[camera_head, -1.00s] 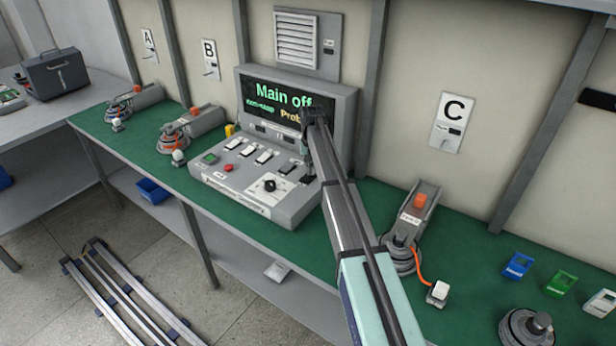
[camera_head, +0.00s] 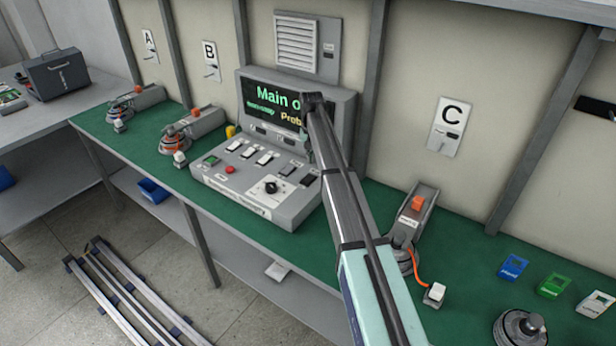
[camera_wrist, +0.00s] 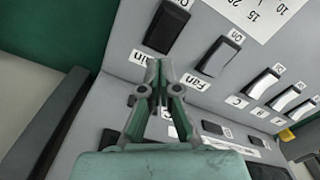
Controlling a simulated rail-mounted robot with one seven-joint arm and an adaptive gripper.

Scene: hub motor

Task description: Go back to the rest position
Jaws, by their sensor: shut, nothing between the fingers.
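My gripper (camera_wrist: 158,75) is shut and empty in the wrist view, its fingertips together over the grey console, near the labels between the "Main" switch (camera_wrist: 166,27) and the "Fan" switch (camera_wrist: 219,55). Whether it touches the panel cannot be told. In the head view, my arm reaches up to the right part of the control console (camera_head: 235,200) and mostly hides the gripper. The console's screen (camera_head: 262,105) shows green text starting "Main o", the rest behind my arm.
The green workbench (camera_head: 330,255) carries motor units below panels A, B and C (camera_head: 451,125). Right of my arm are a motor unit (camera_head: 412,222), a white switch (camera_head: 434,294), blue, green and white boxes, and a round hub (camera_head: 520,328). Rails (camera_head: 125,300) lie on the floor.

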